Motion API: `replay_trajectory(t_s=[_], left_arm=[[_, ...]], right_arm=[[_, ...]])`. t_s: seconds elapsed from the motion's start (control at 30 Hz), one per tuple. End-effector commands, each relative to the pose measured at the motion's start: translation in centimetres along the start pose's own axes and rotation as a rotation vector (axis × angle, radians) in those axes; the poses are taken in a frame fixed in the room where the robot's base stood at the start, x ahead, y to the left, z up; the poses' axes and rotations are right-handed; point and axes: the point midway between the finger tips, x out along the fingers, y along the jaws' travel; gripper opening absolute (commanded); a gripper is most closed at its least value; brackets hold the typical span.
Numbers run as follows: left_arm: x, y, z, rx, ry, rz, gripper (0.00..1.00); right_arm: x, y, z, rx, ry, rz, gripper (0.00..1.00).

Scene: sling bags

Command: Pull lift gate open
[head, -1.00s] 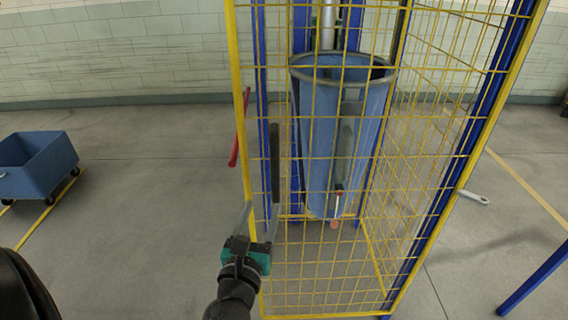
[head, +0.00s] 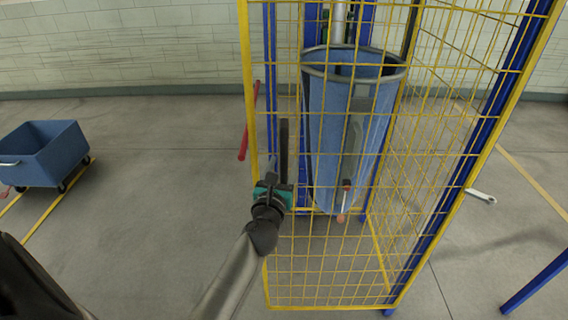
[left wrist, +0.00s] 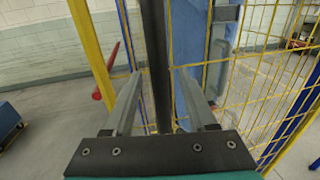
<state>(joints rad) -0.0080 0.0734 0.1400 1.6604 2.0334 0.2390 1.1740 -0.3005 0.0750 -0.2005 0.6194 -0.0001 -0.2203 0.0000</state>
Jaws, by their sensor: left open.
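The lift gate (head: 330,250) is a yellow wire-mesh panel in a yellow frame, and it looks closed across the front of the lift. A dark vertical bar handle (head: 284,140) is on its left side. My left gripper (head: 280,168) is open at the lower part of the handle. In the left wrist view the handle (left wrist: 155,50) runs between the two open fingers (left wrist: 158,82), with gaps on both sides. Whether the handle reaches the palm is hard to tell. My right gripper is not in view.
A tall blue bin (head: 345,120) stands behind the mesh, inside the lift's blue posts. A red bar (head: 243,142) sticks out left of the gate frame. A blue cart (head: 45,155) stands at the left. The floor between cart and gate is clear.

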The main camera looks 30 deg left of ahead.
Motion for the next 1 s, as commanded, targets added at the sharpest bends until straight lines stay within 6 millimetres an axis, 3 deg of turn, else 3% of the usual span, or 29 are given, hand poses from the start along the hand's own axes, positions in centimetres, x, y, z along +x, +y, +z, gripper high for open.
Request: replay_trajectory(t_s=[0.47,0.9,1.0], left_arm=[[1.02,0.02,0.03,0.001,0.0,0.0,0.56],[0.99,0.01,0.02,0.001,0.0,0.0,0.06],[0.99,0.0,0.02,0.001,0.0,0.0,0.0]], right_arm=[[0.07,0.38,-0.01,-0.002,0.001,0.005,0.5],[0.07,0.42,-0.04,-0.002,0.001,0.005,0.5],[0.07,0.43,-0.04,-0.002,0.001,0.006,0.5]])
